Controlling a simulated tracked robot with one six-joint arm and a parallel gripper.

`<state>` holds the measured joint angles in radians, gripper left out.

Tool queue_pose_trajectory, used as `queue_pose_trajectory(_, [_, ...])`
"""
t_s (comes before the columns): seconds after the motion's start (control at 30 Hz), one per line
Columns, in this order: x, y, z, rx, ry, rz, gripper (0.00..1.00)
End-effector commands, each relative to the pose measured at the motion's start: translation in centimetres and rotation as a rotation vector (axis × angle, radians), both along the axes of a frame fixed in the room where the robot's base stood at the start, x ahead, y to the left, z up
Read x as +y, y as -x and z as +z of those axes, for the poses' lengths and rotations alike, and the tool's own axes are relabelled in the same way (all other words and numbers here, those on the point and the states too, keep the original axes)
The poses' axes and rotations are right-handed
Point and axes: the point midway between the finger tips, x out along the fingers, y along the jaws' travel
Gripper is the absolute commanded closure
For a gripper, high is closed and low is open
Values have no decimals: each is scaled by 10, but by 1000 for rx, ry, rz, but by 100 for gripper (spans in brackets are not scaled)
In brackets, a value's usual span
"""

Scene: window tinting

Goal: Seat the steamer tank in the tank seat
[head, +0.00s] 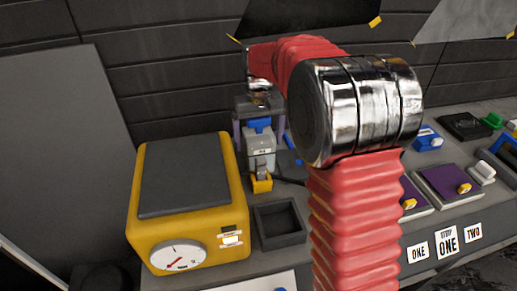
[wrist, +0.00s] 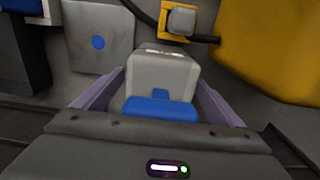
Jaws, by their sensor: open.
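The tank, a pale grey block with a blue part (head: 260,146), stands behind the yellow steamer (head: 235,190). In the wrist view the tank (wrist: 162,75) is between the purple fingers of my gripper (wrist: 158,92). My gripper is open, with a finger on each side and a visible gap at the tank's upper edges; its lower part is hidden by the gripper body. In the head view my gripper (head: 259,130) is partly behind my own arm. A dark, square, open-topped holder (head: 280,223) is empty, right of the steamer; I cannot tell whether it is the tank seat.
A yellow bracket with a grey block (head: 262,183) stands just in front of the tank, a dark cable beside it. A pale plate with a blue dot (wrist: 98,40) lies left of the tank. Purple pads (head: 450,184) and small blocks fill the bench at right.

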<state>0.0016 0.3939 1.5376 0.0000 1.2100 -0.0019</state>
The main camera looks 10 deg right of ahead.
Motion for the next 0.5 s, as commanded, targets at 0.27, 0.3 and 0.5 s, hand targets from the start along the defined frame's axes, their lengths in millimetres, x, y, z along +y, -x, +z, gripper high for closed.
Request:
queue_pose_trajectory(0.27, [0, 0, 0, 0, 0, 0, 9])
queue_pose_trajectory(0.3, [0, 0, 0, 0, 0, -1, 11])
queue_pose_trajectory(0.5, [0, 0, 0, 0, 0, -1, 25])
